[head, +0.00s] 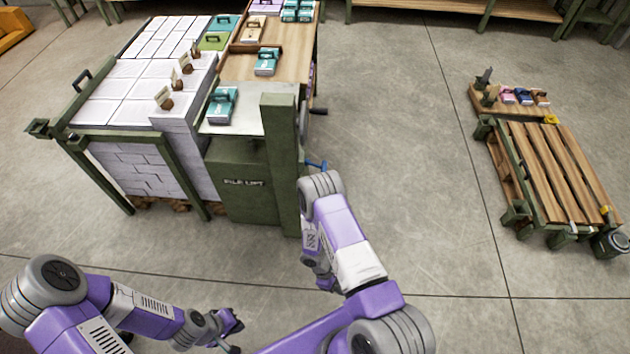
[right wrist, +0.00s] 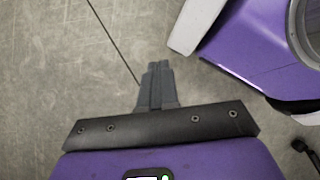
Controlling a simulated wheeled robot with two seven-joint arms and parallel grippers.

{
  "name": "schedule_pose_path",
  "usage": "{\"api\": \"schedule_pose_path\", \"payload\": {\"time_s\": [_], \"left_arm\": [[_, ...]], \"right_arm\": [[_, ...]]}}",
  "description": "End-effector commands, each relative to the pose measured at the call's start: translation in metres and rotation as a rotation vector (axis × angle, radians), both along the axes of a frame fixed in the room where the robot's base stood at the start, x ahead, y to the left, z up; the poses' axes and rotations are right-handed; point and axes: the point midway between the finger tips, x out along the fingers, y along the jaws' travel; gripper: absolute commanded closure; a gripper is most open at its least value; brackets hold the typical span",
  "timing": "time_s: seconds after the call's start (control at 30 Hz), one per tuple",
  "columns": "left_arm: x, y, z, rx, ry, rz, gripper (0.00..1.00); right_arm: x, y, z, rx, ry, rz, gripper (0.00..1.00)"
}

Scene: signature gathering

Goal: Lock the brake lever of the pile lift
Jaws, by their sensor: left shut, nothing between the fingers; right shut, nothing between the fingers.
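The green pile lift (head: 245,183) stands left of centre in the head view, its name on the front panel. A small blue lever (head: 317,164) sticks out at its right side, just above my right arm's bend; I take it for the brake lever. I cannot tell its setting. In the right wrist view my right gripper (right wrist: 157,84) is shut and empty above bare floor. No lever shows there. My left gripper (head: 234,322) is shut and empty at the bottom of the head view, in front of the lift and apart from it.
White paper stacks (head: 120,90) fill the lift's green frame. A wooden table (head: 285,62) with teal bundles adjoins it, and a dark crank handle (head: 318,111) juts out above the lever. A wooden pallet (head: 550,165) stands at right. Floor between is clear.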

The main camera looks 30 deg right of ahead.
Motion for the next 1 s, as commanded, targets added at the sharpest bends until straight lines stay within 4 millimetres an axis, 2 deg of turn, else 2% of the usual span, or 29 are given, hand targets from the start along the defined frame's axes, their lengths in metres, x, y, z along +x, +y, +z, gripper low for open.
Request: {"api": "schedule_pose_path", "payload": {"time_s": [0.03,0.1,0.17,0.23,0.3,0.37,0.4,0.5,0.6,0.7,1.0], "left_arm": [[0.0,0.0,-0.011,0.0,0.0,0.0,1.0],[0.0,0.0,-0.018,0.0,0.0,0.0,1.0],[0.0,0.0,-0.025,0.0,0.0,0.0,1.0],[0.0,0.0,-0.032,0.0,0.0,0.0,1.0],[0.0,0.0,-0.039,0.0,0.0,0.0,1.0],[0.0,0.0,-0.043,0.0,0.0,0.0,1.0],[0.0,0.0,-0.046,0.0,0.0,0.0,1.0],[0.0,0.0,-0.051,0.0,0.0,0.0,1.0],[0.0,0.0,-0.054,0.0,0.0,0.0,1.0],[0.0,0.0,-0.055,0.0,0.0,0.0,1.0],[0.0,0.0,-0.054,0.0,0.0,0.0,1.0]], "right_arm": [[0.014,-0.032,-0.021,-0.111,0.02,0.14,1.0],[0.046,-0.077,-0.032,-0.291,0.031,0.34,1.0],[0.083,-0.107,-0.035,-0.458,0.019,0.513,1.0],[0.133,-0.128,-0.029,-0.662,-0.023,0.708,1.0],[0.185,-0.131,-0.018,-0.862,-0.093,0.885,1.0],[0.224,-0.12,-0.005,-1.016,-0.171,1.017,1.0],[0.245,-0.109,0.003,-1.107,-0.226,1.093,1.0],[0.284,-0.074,0.021,-1.289,-0.365,1.236,1.0],[0.302,-0.046,0.034,-1.399,-0.471,1.318,1.0],[0.309,-0.031,0.04,-1.45,-0.525,1.354,1.0],[0.311,-0.028,0.043,-1.461,-0.535,1.361,1.0]]}}
